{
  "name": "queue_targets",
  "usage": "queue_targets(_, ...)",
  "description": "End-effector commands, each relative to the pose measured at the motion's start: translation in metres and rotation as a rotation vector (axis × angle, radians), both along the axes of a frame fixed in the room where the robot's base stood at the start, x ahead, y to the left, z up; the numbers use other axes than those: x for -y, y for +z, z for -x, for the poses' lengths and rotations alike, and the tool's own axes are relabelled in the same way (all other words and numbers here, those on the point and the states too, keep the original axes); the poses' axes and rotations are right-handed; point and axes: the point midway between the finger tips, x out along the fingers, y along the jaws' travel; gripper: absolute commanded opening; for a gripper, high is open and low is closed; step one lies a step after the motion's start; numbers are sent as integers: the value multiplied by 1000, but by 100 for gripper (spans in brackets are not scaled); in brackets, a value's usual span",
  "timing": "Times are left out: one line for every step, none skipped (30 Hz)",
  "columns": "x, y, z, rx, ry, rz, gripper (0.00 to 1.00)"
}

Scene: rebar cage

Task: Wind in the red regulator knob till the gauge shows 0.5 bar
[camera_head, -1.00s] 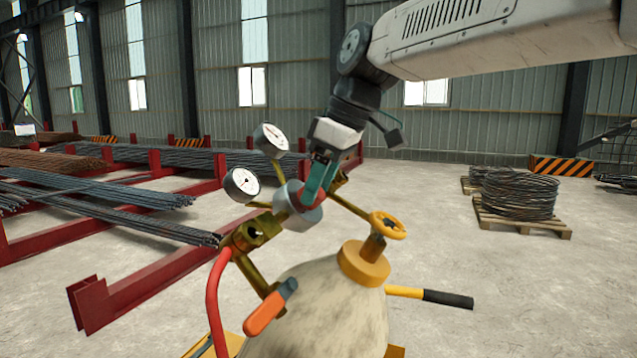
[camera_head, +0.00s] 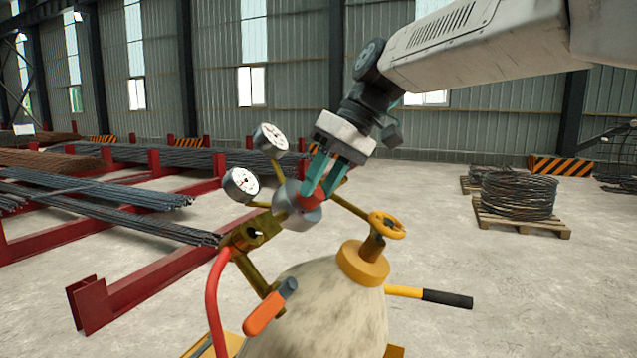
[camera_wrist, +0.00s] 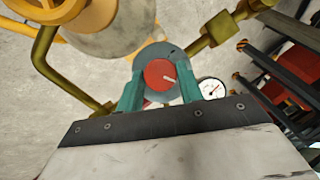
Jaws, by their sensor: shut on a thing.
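The red regulator knob (camera_head: 312,198) sits on the front of the grey round regulator body (camera_head: 291,206), on top of the gas cylinder. My gripper (camera_head: 320,190) has its green fingers shut on the knob's sides. Two round gauges stand on stems: a lower left gauge (camera_head: 241,185) and an upper gauge (camera_head: 270,140). One gauge (camera_wrist: 211,88) shows in the wrist view, partly behind a finger. The needle readings are too small to tell.
The cylinder (camera_head: 325,310) carries a yellow valve handwheel (camera_head: 388,224). A torch with an orange handle (camera_head: 265,318) and a red hose (camera_head: 214,310) hang close below the regulator.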

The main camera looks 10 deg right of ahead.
Motion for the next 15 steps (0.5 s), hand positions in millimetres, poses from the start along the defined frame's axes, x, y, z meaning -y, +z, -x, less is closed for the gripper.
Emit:
queue_targets(0, 0, 0, 0, -2, -1, 14)
queue_targets(0, 0, 0, 0, -1, -1, 14)
queue_targets(0, 0, 0, 1, -1, 0, 14)
queue_targets(0, 0, 0, 1, -1, 0, 14)
queue_targets(0, 0, 0, 1, -1, 0, 14)
queue_targets(0, 0, 0, 2, 0, 0, 14)
queue_targets(0, 0, 0, 2, 0, 0, 39)
queue_targets(0, 0, 0, 2, 0, 1, 48)
queue_targets(0, 0, 0, 2, 0, 1, 58)
queue_targets(0, 0, 0, 3, 1, 1, 58)
queue_targets(0, 0, 0, 3, 1, 1, 58)
queue_targets(0, 0, 0, 3, 1, 1, 58)
queue_targets(0, 0, 0, 3, 1, 1, 58)
queue_targets(0, 0, 0, 3, 1, 1, 58)
queue_targets(0, 0, 0, 3, 1, 1, 58)
